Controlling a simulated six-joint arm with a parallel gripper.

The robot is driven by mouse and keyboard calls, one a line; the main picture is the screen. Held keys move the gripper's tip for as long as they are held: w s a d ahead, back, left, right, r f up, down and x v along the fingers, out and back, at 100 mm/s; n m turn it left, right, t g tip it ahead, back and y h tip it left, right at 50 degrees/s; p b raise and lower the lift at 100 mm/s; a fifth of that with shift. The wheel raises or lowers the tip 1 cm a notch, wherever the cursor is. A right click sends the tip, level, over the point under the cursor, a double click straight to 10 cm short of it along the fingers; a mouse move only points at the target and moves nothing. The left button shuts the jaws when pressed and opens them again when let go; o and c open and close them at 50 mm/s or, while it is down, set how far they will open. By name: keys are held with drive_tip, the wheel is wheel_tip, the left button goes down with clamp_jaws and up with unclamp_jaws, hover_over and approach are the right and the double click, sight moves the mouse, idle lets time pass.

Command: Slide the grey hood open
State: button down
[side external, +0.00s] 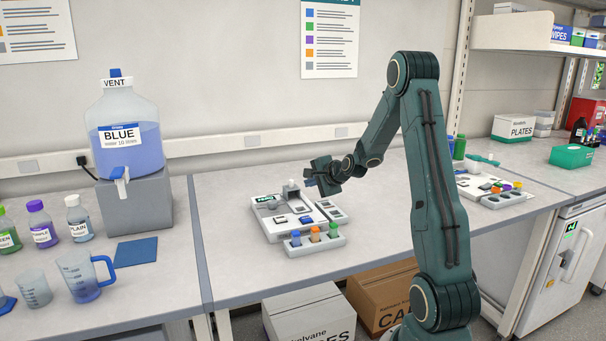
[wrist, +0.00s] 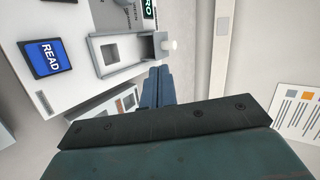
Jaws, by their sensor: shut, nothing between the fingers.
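The white reader device (side external: 270,222) sits on the bench, with a small grey upright block, which looks like the hood (side external: 290,191), at its back. I cannot tell how far the hood is open. My gripper (side external: 309,180) is just right of the hood in the side view. Its blue fingers (wrist: 158,75) are together and empty, their tips close to the housing's lower right corner; contact is unclear.
A blue READ button (wrist: 46,58) is on the device. A rack (side external: 317,246) with blue, orange and green vials stands in front. A small grey module (side external: 331,210) is at the right. A blue liquid jug (side external: 127,135) is far left.

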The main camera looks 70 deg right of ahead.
drive_tip(key=v, duration=0.6)
drive_tip(key=shift+s+a+r, duration=0.1)
drive_tip(key=shift+s+a, duration=0.05)
drive_tip(key=a+r+n+g+y, duration=0.1)
drive_tip(key=a+r+n+y, duration=0.15)
drive_tip(key=a+n, duration=0.6)
drive_tip(key=a+r+n+g+y, duration=0.1)
drive_tip(key=a+r+n+y, duration=0.2)
drive_tip(key=a, duration=1.1)
drive_tip(key=s+a+r+n+g, duration=0.1)
drive_tip(key=s+a+n+g, duration=0.1)
drive_tip(key=s+a+n, duration=1)
drive_tip(key=s+a, duration=0.2)
drive_tip(key=s, duration=0.1)
drive_tip(key=shift+s+r+g, duration=0.25)
drive_tip(key=shift+r+g, duration=0.05)
drive_tip(key=shift+g, duration=0.1)
